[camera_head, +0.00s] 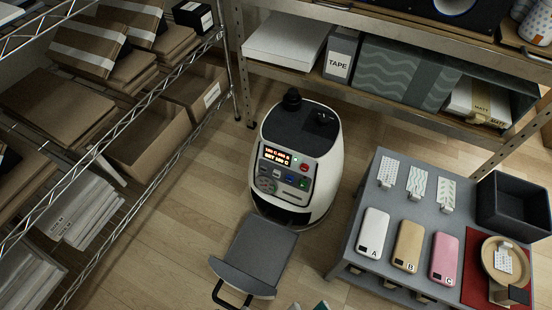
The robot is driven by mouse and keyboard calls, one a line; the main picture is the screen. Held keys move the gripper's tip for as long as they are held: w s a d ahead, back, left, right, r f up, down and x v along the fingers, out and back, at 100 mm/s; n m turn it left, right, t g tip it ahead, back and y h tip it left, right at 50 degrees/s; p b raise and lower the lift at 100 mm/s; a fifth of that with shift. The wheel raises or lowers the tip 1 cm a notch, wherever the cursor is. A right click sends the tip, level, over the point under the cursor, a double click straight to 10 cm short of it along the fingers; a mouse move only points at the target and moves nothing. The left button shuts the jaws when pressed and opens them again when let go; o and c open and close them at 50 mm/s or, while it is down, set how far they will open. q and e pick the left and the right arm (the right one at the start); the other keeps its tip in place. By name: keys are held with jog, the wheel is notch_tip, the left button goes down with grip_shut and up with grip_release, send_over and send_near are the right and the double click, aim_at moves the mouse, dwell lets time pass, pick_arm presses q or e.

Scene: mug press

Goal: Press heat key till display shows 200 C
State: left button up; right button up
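The white and black press machine (325,172) stands on the wooden floor in the middle. Its dark front panel holds a lit display (278,157) with two lines of orange and pale characters, too small to read surely. Several small keys (292,179) sit below and right of the display, among them a red one (304,167). I cannot tell which is the heat key. Small pale and greenish tips at the bottom edge seem to be my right gripper (309,306), well below the keys and apart from the machine. Most of it is cut off. My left gripper is not in view.
A dark grey flat platform (253,250) with a black handle lies in front of the machine. A grey table (357,205) with phone-like cases and a dark bin (513,205) stands right. Shelves with cartons (140,150) fill the left; another shelf (385,112) stands behind.

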jog(key=shift+c, duration=0.5)
grip_shut()
dwell(0.7)
